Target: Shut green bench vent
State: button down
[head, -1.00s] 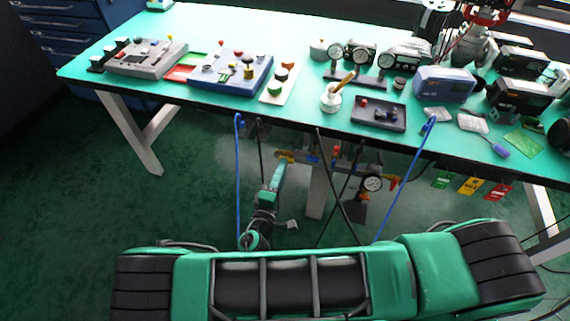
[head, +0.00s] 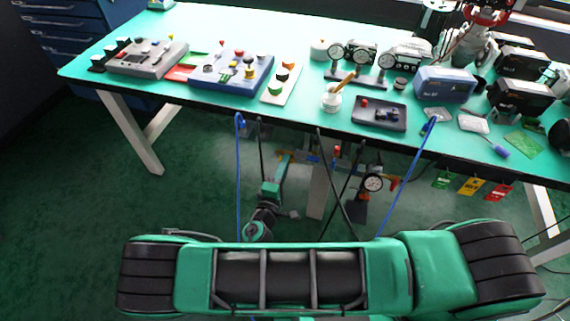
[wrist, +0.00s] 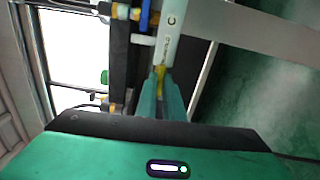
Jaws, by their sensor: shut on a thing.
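My gripper (wrist: 160,100) shows in the wrist view with its two green fingers closed on a narrow yellow handle (wrist: 159,80). The handle lies just below a pale pipe (wrist: 170,30) with small markings. In the head view my gripper (head: 282,165) is under the front of the bench, at the left of the pipework. I cannot make out a label for the green bench vent, or tell whether the held handle belongs to it. A small green piece (wrist: 105,76) shows left of the fingers in the wrist view. The valve body behind the fingers is partly hidden.
The green-topped bench (head: 300,110) overhangs the pipework. A round gauge (head: 373,183) hangs right of my gripper. Blue hooked rods (head: 238,180) and dark rods stand around it. Green, yellow and red tags (head: 470,186) hang farther right. The floor at left is clear.

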jog(key=shift+f+n, duration=0.1)
jog(key=shift+n, duration=0.4)
jog(key=c, duration=1.9)
grip_release()
jog(key=shift+o, duration=0.2)
jog(key=v, duration=1)
jog(key=shift+s, duration=0.4)
jog(key=shift+a, duration=0.1)
